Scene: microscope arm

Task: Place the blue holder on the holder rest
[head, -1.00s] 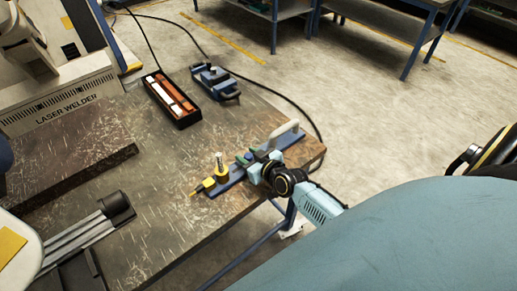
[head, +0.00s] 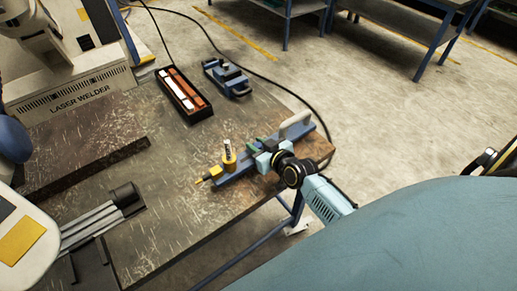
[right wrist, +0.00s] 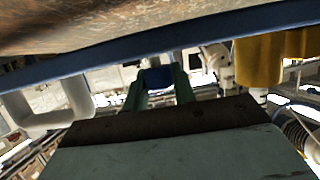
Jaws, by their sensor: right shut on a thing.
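A long blue bar (head: 238,170), which looks like the blue holder, lies at the table's right corner. My right gripper (head: 262,150) is at the middle of the bar. In the right wrist view its green fingers (right wrist: 158,85) are shut on a small blue part between them, with the bar crossing beyond. I cannot tell surely which thing is the holder rest. My left gripper is out of view.
A black box (head: 190,118) with red and white bars and a blue clamp-like device (head: 228,78) stand at the back. A black-ended metal fixture (head: 125,196) is at left, below the laser welder (head: 75,92). The table (head: 175,200) is bare in the middle.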

